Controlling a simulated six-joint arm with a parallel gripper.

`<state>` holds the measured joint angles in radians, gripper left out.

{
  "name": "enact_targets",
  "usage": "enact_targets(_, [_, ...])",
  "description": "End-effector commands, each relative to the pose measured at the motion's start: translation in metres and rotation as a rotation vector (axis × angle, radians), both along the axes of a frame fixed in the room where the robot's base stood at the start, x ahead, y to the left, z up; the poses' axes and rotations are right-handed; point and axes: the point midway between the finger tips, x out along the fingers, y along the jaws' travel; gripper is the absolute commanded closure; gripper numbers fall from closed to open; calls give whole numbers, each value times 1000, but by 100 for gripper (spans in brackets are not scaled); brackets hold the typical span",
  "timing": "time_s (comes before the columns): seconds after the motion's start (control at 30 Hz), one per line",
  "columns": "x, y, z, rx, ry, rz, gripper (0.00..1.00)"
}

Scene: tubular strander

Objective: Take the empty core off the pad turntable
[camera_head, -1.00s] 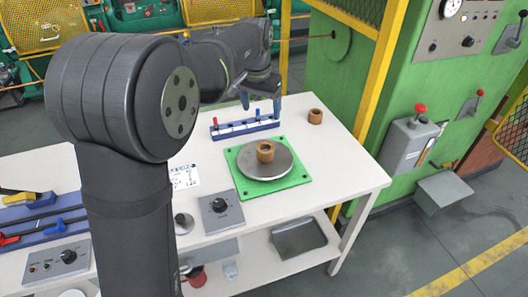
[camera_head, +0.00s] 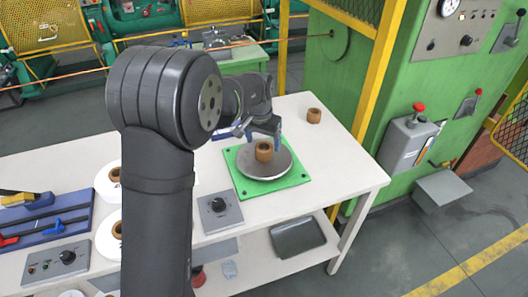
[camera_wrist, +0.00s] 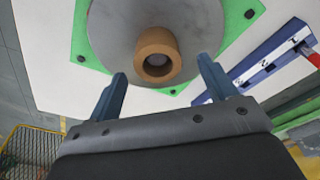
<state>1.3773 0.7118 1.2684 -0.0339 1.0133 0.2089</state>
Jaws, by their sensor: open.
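The empty core (camera_head: 264,151) is a short brown ring standing upright on the grey disc of the pad turntable (camera_head: 252,170), which sits on a green base plate. In the wrist view the core (camera_wrist: 157,54) shows its open bore, just beyond the fingertips and centred between them. The turntable disc (camera_wrist: 108,25) is behind it. My gripper (camera_head: 263,131) is at the back side of the core in the head view. In the wrist view my gripper (camera_wrist: 163,68) is open, with one blue finger to each side. The fingers do not appear to touch the core.
Another brown core (camera_head: 314,115) stands on the white table (camera_head: 335,165) to the right. A blue rack with a white strip (camera_wrist: 265,62) is beside the turntable. A grey knob box (camera_head: 219,209) stands in front.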

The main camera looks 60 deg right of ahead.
Motion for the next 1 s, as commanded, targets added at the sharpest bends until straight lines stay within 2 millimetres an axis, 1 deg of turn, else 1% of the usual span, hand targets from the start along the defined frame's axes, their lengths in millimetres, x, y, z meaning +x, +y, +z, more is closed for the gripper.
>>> enact_targets(0.03, [-2, 1, -10, 5, 1, -1, 23])
enact_targets(0.2, [-3, -2, -32, 2, 1, -1, 23])
enact_targets(0.3, [-3, -3, -36, 0, 1, -1, 23])
enact_targets(0.5, [-3, -3, -36, -1, 1, -1, 23])
enact_targets(0.53, [-2, -3, -37, -1, 1, -1, 26])
enact_targets(0.57, [-2, -3, -37, -1, 1, -1, 32])
enact_targets(0.7, [-2, -3, -36, 0, 1, -1, 60])
enact_targets(0.77, [-2, -3, -36, 0, 1, -1, 71])
enact_targets(1.0, [-2, -3, -36, -1, 1, -1, 71])
